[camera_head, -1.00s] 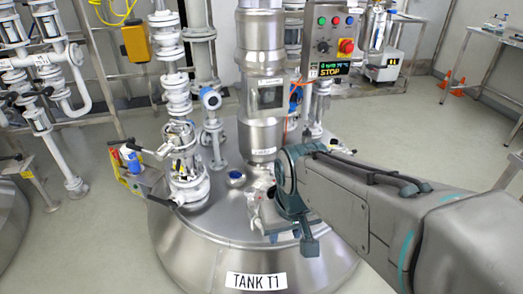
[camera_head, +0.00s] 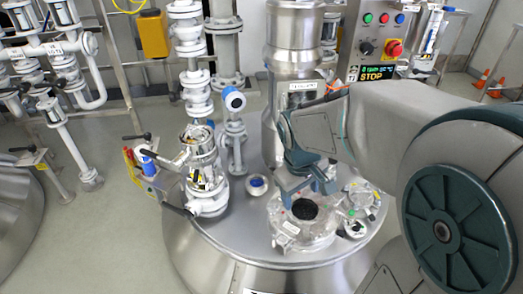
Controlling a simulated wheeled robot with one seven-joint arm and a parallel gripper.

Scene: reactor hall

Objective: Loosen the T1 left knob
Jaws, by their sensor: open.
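The steel tank (camera_head: 232,238) fills the lower middle of the view; its label is cut off at the bottom edge. On its lid is a round hatch (camera_head: 322,238) with a dark round centre (camera_head: 305,209) and small fittings around the rim. I cannot tell for sure which fitting is the left knob; part of the hatch's far side is hidden by my gripper. My gripper (camera_head: 309,189) is open and seems empty, over the hatch's far edge in the picture. I cannot tell whether it touches anything.
A valve column (camera_head: 205,180) and a blue-capped fitting (camera_head: 257,185) stand left of the hatch. A thick steel column (camera_head: 294,45) rises behind it. A control box (camera_head: 383,40) hangs at the back right. Grey floor (camera_head: 95,230) is clear at the left.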

